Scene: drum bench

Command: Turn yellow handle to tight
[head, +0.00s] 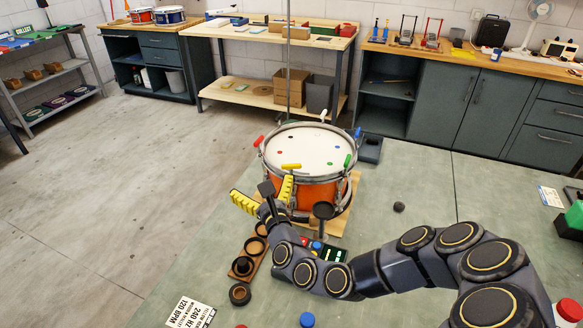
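The yellow handle (291,166) lies at the near rim of an orange drum (319,195) with a white head. My gripper (260,185) is just in front of the drum, below and left of the yellow handle. Its two yellow ribbed fingers are spread apart with nothing seen between them. The right finger's tip appears close under the yellow handle, but I cannot tell whether they touch. Other handles on the rim are red (258,141), white (323,115), blue (357,133) and green (347,161). I see no tight marking.
The drum stands on a wooden board (345,208) on the green bench (400,171). A small device with a lit display (333,254) is partly behind my arm. A wooden holder with dark cups (244,267) and a printed card (188,313) lie left. The bench right of the drum is mostly clear.

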